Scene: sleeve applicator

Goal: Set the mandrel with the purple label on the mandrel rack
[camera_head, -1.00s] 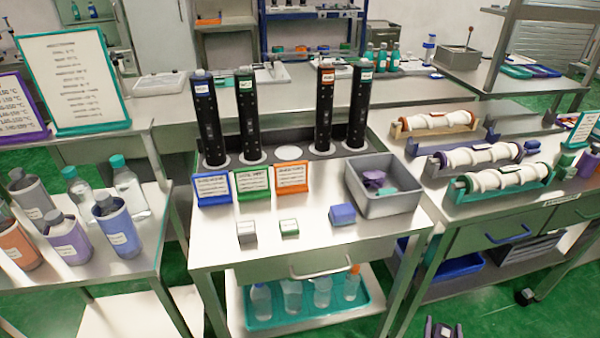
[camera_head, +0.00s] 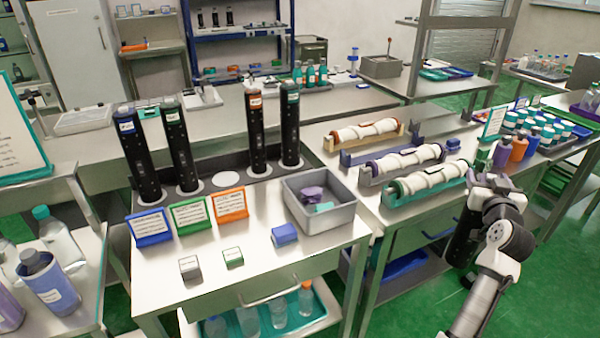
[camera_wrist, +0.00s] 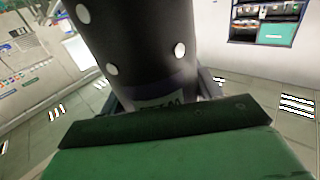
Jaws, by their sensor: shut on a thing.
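A black mandrel with white dots (camera_head: 462,240) is held by my gripper (camera_head: 482,208) at the right, beside the right table and above the floor. In the wrist view the mandrel (camera_wrist: 140,40) stands between the shut fingers; a purplish band and a pale label show low on it, its text unreadable. The mandrel rack (camera_head: 204,200) is a dark grey base on the middle table. Several black mandrels with differently coloured labels stand upright in it. One round white place (camera_head: 227,182) between them is empty.
A grey bin (camera_head: 318,222), sign cards (camera_head: 190,216) and small blocks (camera_head: 285,235) stand in front of the rack. The right table carries white rollers on cradles (camera_head: 425,192) and an empty blue cradle (camera_head: 375,158). Bottles (camera_head: 518,148) stand at its far end.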

